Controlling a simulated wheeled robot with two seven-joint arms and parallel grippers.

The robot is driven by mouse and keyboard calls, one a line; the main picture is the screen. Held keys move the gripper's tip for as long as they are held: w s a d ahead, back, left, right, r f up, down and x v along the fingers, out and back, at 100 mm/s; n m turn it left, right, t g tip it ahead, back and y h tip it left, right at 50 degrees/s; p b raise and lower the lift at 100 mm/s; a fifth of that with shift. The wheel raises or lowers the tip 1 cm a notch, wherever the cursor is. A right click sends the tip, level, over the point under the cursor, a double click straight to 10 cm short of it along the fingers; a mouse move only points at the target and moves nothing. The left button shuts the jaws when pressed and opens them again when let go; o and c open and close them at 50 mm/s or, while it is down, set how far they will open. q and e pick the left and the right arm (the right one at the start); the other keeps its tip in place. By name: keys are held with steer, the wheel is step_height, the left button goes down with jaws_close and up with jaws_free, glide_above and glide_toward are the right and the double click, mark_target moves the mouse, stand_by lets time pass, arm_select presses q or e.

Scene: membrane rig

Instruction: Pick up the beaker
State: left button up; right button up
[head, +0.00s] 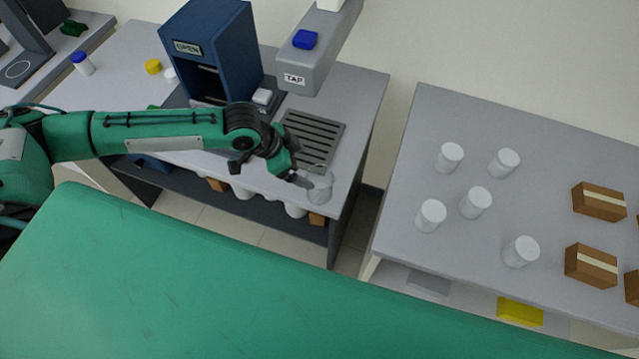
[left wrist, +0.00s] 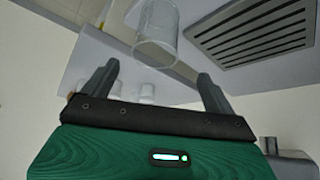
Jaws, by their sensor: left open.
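A clear glass beaker (head: 320,188) stands upright near the front right corner of the left table, just in front of the slotted drain grate. In the left wrist view the beaker (left wrist: 158,32) shows ahead of the fingers, between their lines, with a gap to the fingertips. My left gripper (head: 303,180) reaches in from the left at the beaker's side. It also shows in the left wrist view (left wrist: 158,75), open with nothing between its fingers. In the head view the fingertips partly overlap the beaker's left edge. My right gripper is not in view.
The drain grate (head: 313,138) lies under the grey tap unit (head: 318,50). A blue box labelled OPEN (head: 208,50) stands behind my left arm. The right table (head: 400,200) holds several white containers (head: 431,215) and brown boxes (head: 598,201). A floor gap separates the tables.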

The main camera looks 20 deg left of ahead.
mark_target(311, 170)
arm_select(q)
steer(key=p+x, duration=0.1)
steer(key=x, duration=0.3)
steer(key=shift+w+d+f, duration=0.1)
steer(key=shift+d+f, duration=0.05)
steer(key=shift+f, duration=0.1)
steer(key=shift+d+f+p, duration=0.25)
steer(key=shift+d+p, duration=0.05)
steer(key=shift+p, duration=0.2)
steer(key=p+x, duration=0.2)
steer(key=x, duration=0.2)
steer(key=shift+d, duration=0.2)
steer(key=shift+d+f+p, duration=0.1)
steer(key=shift+f+p, duration=0.2)
steer(key=c, duration=1.1)
